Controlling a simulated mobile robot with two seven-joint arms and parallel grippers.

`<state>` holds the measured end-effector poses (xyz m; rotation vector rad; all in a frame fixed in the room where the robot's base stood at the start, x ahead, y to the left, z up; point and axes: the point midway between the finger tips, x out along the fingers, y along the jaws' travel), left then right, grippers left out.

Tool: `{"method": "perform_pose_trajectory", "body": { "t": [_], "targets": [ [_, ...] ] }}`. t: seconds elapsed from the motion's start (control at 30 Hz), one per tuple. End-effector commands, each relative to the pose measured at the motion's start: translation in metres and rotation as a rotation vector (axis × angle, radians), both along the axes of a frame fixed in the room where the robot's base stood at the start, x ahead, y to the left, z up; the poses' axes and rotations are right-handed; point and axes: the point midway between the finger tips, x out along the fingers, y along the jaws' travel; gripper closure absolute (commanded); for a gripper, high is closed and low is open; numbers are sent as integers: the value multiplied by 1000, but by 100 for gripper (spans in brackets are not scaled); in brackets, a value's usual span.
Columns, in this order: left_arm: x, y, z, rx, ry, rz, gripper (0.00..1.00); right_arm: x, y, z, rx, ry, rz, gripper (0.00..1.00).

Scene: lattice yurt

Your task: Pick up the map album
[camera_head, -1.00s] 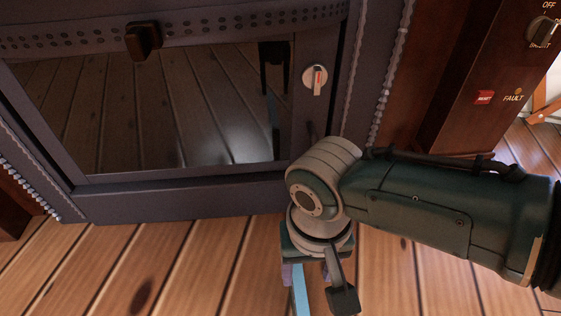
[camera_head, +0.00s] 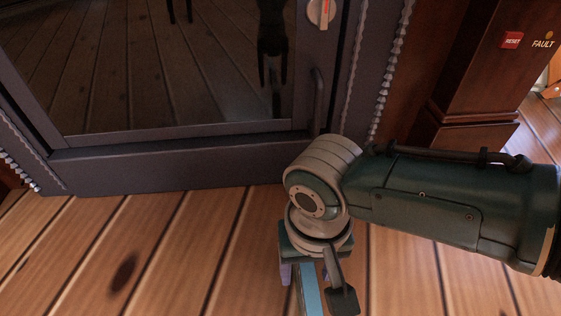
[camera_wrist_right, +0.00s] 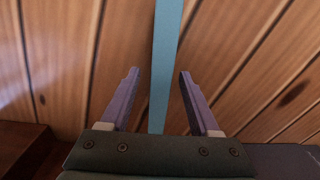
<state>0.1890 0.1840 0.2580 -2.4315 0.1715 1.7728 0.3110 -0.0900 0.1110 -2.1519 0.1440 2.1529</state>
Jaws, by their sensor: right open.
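A narrow light-blue strip, which I take to be the map album (camera_head: 309,289) seen edge-on, shows below my right gripper in the head view, partly hidden by the wrist. In the right wrist view the map album (camera_wrist_right: 165,55) runs from the top edge down between the two fingers. My right gripper (camera_wrist_right: 158,75) is open, with one purple finger on each side of the blue strip. A gap shows on both sides, wider on the left. My left gripper is not in view.
A dark metal cabinet with a glass door (camera_head: 150,75) and a knob (camera_head: 321,12) stands just behind my right gripper. A dark red wooden post with a reset button (camera_head: 512,40) is at the right. The plank floor (camera_head: 120,240) is clear at the left.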

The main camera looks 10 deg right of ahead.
Motion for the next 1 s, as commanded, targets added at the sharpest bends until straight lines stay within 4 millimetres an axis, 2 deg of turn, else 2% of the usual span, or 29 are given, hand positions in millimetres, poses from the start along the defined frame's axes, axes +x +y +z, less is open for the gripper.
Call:
{"method": "perform_pose_trajectory", "body": {
  "t": [0.13, 0.67, 1.0],
  "targets": [
    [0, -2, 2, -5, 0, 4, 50, 0, 0, 2, 0, -1, 0, 40],
    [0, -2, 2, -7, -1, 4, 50, 0, 0, 2, 0, 0, 1, 99],
    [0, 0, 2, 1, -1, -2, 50, 0, 0, 2, 0, 0, 1, 100]
  ]
}}
